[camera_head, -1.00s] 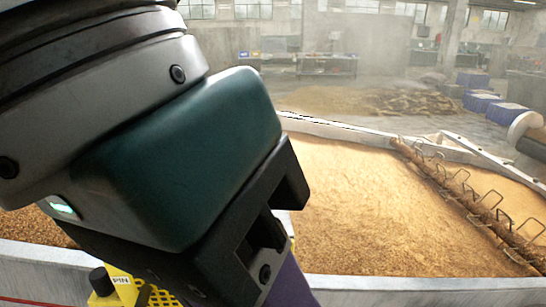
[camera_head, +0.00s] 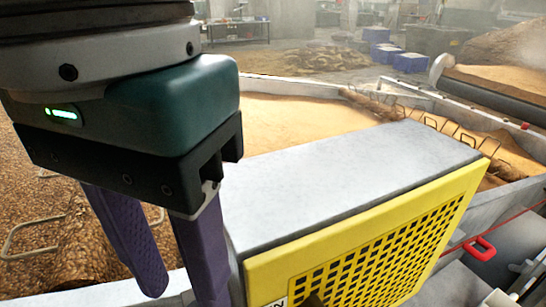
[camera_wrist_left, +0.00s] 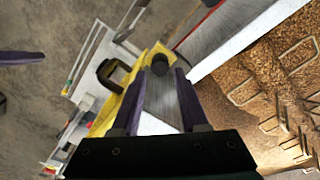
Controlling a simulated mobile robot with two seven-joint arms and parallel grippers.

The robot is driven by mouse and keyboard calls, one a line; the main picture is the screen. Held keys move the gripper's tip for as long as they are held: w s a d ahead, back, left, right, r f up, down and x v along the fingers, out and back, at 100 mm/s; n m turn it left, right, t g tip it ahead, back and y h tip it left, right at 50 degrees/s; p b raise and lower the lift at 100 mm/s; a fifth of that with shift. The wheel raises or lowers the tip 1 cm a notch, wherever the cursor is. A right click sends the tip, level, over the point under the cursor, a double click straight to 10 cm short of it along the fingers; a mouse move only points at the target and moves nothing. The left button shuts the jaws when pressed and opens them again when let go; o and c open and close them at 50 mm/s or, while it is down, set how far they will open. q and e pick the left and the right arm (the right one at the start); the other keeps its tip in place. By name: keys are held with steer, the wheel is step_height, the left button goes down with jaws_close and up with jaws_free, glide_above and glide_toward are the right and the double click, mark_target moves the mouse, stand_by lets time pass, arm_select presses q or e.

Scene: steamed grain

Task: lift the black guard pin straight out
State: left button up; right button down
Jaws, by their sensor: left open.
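The black guard pin (camera_wrist_left: 159,64) shows in the wrist view as a round dark knob at the yellow guard's edge. In the head view only the top of the pin (camera_head: 312,300) shows at the bottom edge, beside a partly cut-off label. The yellow perforated guard (camera_head: 385,240) fronts a grey metal box (camera_head: 330,180). My left gripper (camera_head: 182,292) is open and empty, purple fingers pointing down, left of the guard. In the wrist view the knob appears in line with the gap between its fingers (camera_wrist_left: 157,80); contact is not visible.
Grain beds (camera_head: 310,120) with wire-looped shafts lie behind and left. A red handle (camera_head: 482,248) is at the right. In the wrist view, a black loop handle (camera_wrist_left: 112,74) is beside the guard, and purple finger-like parts (camera_wrist_left: 20,57), likely my right gripper, show at the left edge.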

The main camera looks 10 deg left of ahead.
arm_select(q)
steer(key=f, duration=0.6)
steer(key=shift+w+f, duration=0.3)
jaws_close()
